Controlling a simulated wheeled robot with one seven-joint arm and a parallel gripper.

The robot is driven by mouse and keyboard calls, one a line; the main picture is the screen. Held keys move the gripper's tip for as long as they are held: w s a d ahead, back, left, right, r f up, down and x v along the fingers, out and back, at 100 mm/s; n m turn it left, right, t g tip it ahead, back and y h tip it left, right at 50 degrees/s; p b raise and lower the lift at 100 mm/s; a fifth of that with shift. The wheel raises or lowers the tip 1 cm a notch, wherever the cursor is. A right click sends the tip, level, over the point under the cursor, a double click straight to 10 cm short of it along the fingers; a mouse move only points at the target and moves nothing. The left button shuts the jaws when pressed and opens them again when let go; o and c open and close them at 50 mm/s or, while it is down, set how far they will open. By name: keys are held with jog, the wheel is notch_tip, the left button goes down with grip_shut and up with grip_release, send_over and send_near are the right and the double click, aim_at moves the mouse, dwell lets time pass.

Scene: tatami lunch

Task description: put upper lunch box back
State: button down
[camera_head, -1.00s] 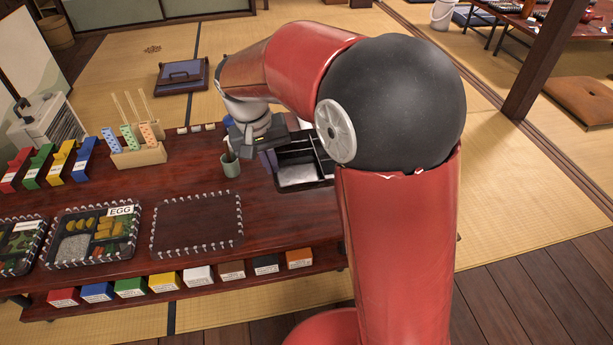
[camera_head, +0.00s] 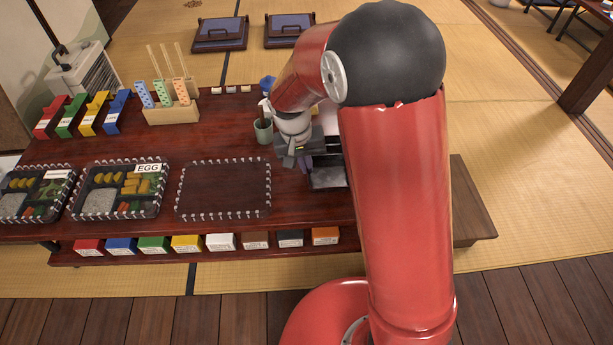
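A black lunch box (camera_head: 328,180) stands at the right part of the dark red table (camera_head: 150,190). Only its left part shows; my arm hides the rest. I cannot tell whether it is one tier or two stacked. My gripper (camera_head: 305,164) is low over the table at the box's left edge, with a small purple part beside it. Its fingertips are too small and hidden to tell whether they are open or touch the box.
A green cup (camera_head: 263,131) stands just left of my gripper. An empty fringed mat (camera_head: 223,190) and the food tray labelled EGG (camera_head: 118,190) lie further left. A wooden holder (camera_head: 172,112) with sticks stands behind. Small coloured boxes (camera_head: 187,243) line the lower shelf.

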aim_at(306, 185)
jog(key=shift+f+b, duration=0.35)
jog(key=shift+f, duration=1.95)
jog(key=shift+f, duration=0.2)
jog(key=c, duration=1.7)
grip_release()
jog(key=shift+r, duration=0.1)
jog(key=r, duration=0.4)
jog(key=a+r+p, duration=0.1)
jog(key=r, duration=0.3)
jog(key=a+r+p, duration=0.1)
jog(key=r, duration=0.3)
jog(key=shift+r, duration=0.15)
